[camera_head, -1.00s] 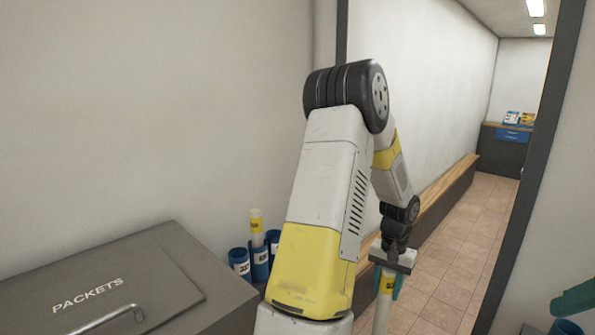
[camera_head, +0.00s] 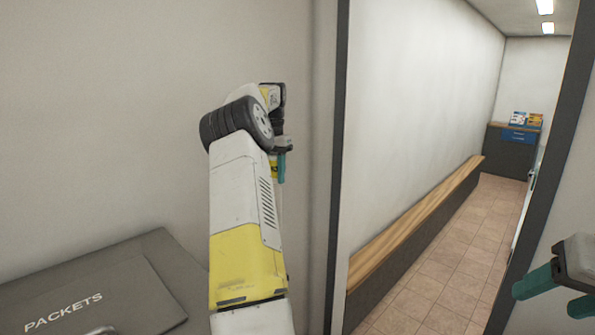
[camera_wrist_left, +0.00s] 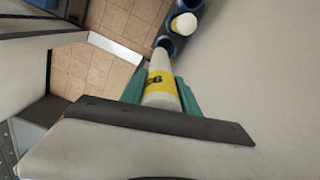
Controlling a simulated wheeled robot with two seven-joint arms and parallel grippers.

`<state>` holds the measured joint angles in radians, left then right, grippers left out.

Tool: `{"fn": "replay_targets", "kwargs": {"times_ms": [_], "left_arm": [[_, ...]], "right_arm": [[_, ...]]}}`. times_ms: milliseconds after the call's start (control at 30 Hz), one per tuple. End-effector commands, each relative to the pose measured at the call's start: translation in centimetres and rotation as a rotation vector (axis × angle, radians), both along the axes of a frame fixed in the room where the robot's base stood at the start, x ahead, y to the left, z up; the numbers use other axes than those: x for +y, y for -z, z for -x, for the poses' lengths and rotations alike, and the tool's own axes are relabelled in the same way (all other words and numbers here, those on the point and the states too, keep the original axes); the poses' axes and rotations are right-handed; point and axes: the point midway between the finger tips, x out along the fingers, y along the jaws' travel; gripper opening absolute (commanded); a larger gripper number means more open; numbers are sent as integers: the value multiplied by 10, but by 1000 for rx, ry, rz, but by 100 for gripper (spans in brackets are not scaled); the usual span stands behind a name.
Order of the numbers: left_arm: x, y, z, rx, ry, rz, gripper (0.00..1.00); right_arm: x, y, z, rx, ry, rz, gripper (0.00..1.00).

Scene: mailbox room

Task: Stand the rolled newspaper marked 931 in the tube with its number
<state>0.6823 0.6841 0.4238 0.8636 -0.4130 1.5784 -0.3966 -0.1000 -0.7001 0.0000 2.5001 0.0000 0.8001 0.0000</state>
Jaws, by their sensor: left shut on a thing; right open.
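My left gripper (camera_head: 281,160) is shut on a rolled newspaper (camera_head: 273,170), largely hidden behind my arm in the head view. In the left wrist view the pale roll (camera_wrist_left: 160,82) with a yellow band lies between the teal fingers of the left gripper (camera_wrist_left: 160,92); its number is too small to read surely. Beyond its far end in that view is a blue tube (camera_wrist_left: 166,44); I cannot tell whether they touch. The tubes are hidden in the head view. My right gripper (camera_head: 557,294) is open and empty at the right edge.
A blue tube (camera_wrist_left: 177,32) beside it holds another roll (camera_wrist_left: 185,23) with a yellow band. A grey PACKETS box (camera_head: 165,290) stands at lower left. A doorway (camera_head: 340,170) opens onto a tiled corridor with a wooden bench (camera_head: 420,225).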

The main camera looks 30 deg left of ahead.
Motion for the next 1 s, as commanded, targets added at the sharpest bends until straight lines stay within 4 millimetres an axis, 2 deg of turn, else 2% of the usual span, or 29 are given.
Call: {"fn": "replay_targets", "kwargs": {"times_ms": [100, 267, 1000], "left_arm": [[13, -9, 8, -1, -6, 1, 0], [17, -9, 10, 1, -7, 1, 0], [16, 48, 10, 2, -7, 1, 0]], "right_arm": [[0, 0, 0, 0, 0, 0, 59], [0, 0, 0, 0, 0, 0, 59], [0, 0, 0, 0, 0, 0, 59]]}}
